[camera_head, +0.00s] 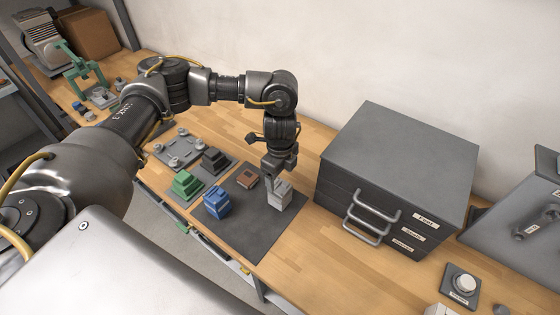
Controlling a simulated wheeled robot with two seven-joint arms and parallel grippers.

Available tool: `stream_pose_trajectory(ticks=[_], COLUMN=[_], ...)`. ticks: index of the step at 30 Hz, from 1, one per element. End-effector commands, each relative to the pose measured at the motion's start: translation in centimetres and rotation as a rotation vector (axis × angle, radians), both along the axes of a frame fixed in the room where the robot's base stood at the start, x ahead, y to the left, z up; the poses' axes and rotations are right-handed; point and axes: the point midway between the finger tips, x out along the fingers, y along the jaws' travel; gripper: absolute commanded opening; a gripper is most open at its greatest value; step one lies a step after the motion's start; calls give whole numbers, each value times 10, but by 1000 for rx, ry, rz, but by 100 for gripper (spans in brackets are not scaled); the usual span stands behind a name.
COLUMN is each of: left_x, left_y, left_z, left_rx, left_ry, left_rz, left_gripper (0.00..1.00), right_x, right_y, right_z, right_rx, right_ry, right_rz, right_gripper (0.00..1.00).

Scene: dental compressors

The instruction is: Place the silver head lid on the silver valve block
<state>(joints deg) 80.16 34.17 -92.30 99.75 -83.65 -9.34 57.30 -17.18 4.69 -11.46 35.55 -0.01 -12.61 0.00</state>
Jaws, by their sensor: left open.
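A silver block-like piece (282,199) stands upright on a dark mat (254,228), near its right edge. It looks like the silver valve block, but at this size I cannot tell whether the silver head lid is on it as a separate part. My left gripper (277,183) points down from above, with its open fingertips right at the top of the silver piece and partly hiding it. I cannot tell whether the fingers touch it. My right gripper is not in view.
A blue block (216,203) and a brown piece (247,178) share the mat. Green (187,185) and black (215,160) blocks stand left. A grey fixture plate (178,151) lies behind them. A dark drawer cabinet (395,175) stands close to the right. The mat's front is clear.

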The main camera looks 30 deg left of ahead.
Motion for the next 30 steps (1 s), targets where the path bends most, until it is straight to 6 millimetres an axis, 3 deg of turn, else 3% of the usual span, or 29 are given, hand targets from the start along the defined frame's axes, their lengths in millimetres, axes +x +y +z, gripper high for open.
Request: stream_pose_trajectory(ticks=[6, 12, 18, 30], left_x=[1, 1, 0, 0], left_y=[0, 0, 0, 0], left_z=[43, 69, 79, 80], left_rx=[1, 2, 1, 1], left_ry=[-5, -3, 0, 1], left_rz=[-2, -1, 1, 0], left_gripper=[74, 74, 74, 74], right_x=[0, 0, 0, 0], right_y=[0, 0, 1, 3], right_z=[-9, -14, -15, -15], right_rx=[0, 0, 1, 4], right_ry=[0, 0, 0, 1], right_rz=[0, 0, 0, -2], right_gripper=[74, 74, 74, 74])
